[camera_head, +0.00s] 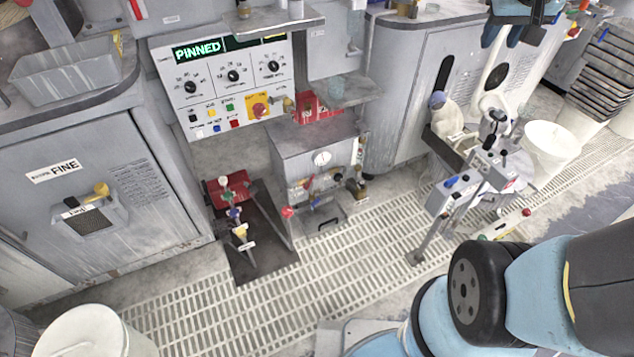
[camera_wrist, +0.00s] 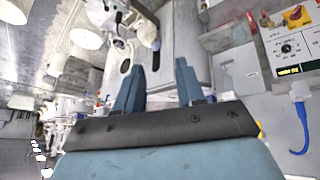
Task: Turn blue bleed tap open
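A row of small coloured taps stands on a dark floor plate (camera_head: 262,262) at the centre left of the head view. One of them is a blue-violet tap (camera_head: 234,213), between a green-and-white one and a yellow one. I cannot tell for sure that it is the bleed tap, or how its handle is turned. My gripper (camera_wrist: 158,88) has two blue-grey fingers, apart, with nothing between them. In the head view, my gripper (camera_head: 503,36) is partly cut off at the top right, high up and far from the taps.
A grey cabinet with a gauge (camera_head: 297,158) and small fittings, one red-knobbed, stands right of the taps. Above is a control panel (camera_head: 208,90) reading "PINNED". A small stand (camera_head: 470,190) and a white bucket (camera_head: 552,145) are at right. Open floor grating (camera_head: 330,265) lies in front.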

